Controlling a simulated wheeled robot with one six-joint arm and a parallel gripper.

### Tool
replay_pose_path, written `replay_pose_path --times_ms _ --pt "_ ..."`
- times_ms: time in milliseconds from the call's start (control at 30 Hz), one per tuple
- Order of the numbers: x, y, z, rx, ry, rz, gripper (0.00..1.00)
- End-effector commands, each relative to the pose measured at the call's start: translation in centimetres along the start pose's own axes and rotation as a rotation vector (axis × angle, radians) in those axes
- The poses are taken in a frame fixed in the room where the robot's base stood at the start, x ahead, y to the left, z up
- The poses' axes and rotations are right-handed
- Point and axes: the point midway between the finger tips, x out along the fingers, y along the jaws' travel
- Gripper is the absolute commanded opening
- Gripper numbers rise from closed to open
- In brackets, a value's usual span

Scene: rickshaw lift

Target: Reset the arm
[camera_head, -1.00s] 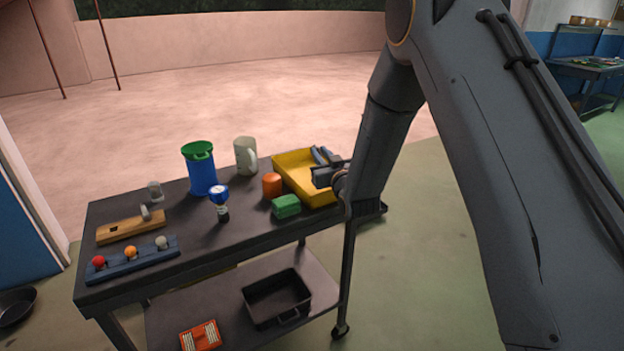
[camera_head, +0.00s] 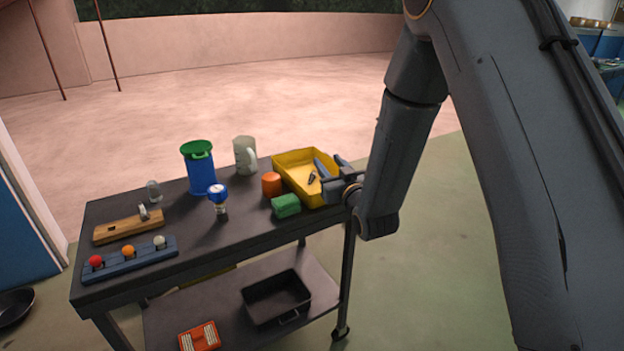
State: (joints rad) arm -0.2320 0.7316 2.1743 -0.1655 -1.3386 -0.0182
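My arm comes down from the upper right. My gripper (camera_head: 331,164) is at the right end of the dark cart, over or beside the right side of the yellow tray (camera_head: 290,158). Its two grey fingers stand apart with nothing visible between them. A small dark item (camera_head: 311,178) lies in the tray. The gripper hides part of the tray's right side, and I cannot tell whether it touches the tray.
The cart top (camera_head: 180,235) holds a green block (camera_head: 286,206), orange cylinder (camera_head: 271,184), blue green-lidded canister (camera_head: 200,172), pale mug (camera_head: 245,156), blue-topped item (camera_head: 218,197) and blue knob rack (camera_head: 130,262). A black bin (camera_head: 277,298) is below. Floor at right is clear.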

Motion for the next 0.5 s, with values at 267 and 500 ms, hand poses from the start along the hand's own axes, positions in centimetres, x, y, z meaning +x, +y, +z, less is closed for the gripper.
replay_pose_path --times_ms 267,500 --pt "-0.8 0.0 0.0 0.000 0.001 0.000 0.38" --pt "-1.4 1.4 0.2 0.000 -0.079 0.026 0.38"
